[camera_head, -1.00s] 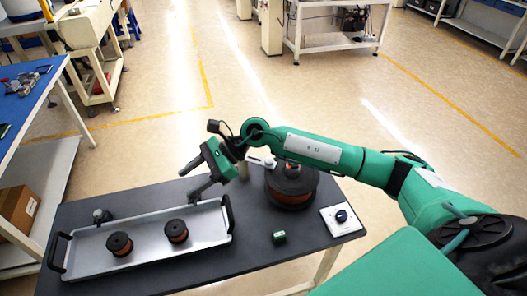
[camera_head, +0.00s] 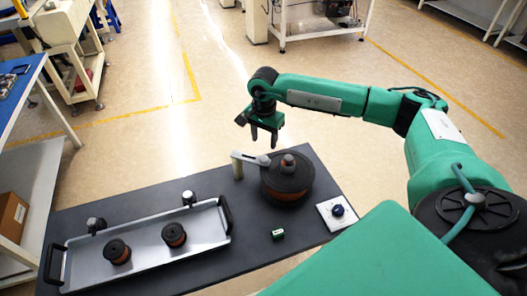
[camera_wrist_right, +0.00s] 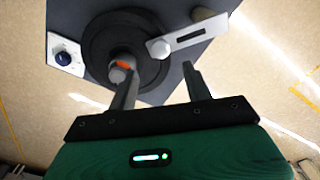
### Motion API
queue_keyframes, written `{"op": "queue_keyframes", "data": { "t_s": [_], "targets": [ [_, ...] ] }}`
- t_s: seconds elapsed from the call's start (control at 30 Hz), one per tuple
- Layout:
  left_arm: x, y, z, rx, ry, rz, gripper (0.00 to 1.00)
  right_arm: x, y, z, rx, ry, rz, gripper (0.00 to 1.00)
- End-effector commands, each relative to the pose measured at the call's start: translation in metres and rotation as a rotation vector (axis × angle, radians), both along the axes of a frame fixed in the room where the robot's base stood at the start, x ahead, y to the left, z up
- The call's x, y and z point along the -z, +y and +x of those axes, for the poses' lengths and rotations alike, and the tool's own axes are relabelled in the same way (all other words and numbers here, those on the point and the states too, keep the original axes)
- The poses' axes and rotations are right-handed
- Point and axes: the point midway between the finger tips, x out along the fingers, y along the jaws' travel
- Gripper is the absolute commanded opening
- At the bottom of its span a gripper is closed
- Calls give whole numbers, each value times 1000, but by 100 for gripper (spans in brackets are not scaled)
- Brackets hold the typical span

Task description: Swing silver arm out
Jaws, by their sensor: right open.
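The silver arm (camera_head: 250,158) reaches from a pale post at the left to the top of the dark round feeder (camera_head: 287,185), over its rim. In the right wrist view the silver arm (camera_wrist_right: 195,36) ends in a round knob just beyond the fingertips. A grey knob stands at the feeder's centre. My right gripper (camera_head: 263,143) is open and empty, fingers pointing down, in the picture just above the arm and feeder. In the wrist view its fingers (camera_wrist_right: 159,75) are apart, and the left one overlaps the feeder's centre. Contact cannot be told. My left gripper is out of view.
A metal tray (camera_head: 145,255) with two dark spools stands on the left of the black table (camera_head: 120,204). Two small knobs stand behind the tray.

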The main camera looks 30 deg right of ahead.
Motion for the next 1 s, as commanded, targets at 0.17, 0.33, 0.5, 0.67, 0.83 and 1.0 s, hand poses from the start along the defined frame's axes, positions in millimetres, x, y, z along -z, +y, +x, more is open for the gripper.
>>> {"op": "queue_keyframes", "data": {
  "t_s": [0.17, 0.33, 0.5, 0.67, 0.83, 1.0],
  "targets": [
    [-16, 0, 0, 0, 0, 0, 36, 36, 1, -1, 0, 4, 1, 50],
    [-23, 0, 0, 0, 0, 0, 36, 63, 1, 0, 0, 2, 1, 50],
    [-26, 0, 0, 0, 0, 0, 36, 76, 1, 0, 1, 0, 2, 50],
    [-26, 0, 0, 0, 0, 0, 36, 79, 1, 0, 0, 0, 2, 50],
    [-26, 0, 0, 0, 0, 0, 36, 79, 1, 0, 0, -1, 2, 46],
    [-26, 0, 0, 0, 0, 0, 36, 79, 1, 0, 0, -1, 2, 13]
  ]
}}
